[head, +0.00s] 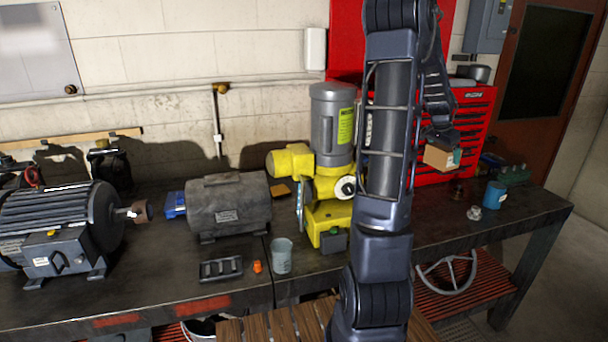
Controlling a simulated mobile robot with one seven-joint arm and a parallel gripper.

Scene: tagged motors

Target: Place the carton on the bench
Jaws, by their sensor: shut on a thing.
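A small light-brown carton (437,157) is in my gripper (450,150), in front of the red tool chest on the right. It appears above the right part of the dark bench (430,228), apart from its top. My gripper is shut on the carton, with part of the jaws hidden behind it. My arm crosses the middle of the view and hides some of the bench behind it.
A blue can (494,195) and a small metal fitting (474,213) stand on the bench at right. A yellow and grey pump (330,150), a grey motor (228,205), a cup (282,256) and a black tray (221,269) occupy the middle. Bare bench shows near the right front.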

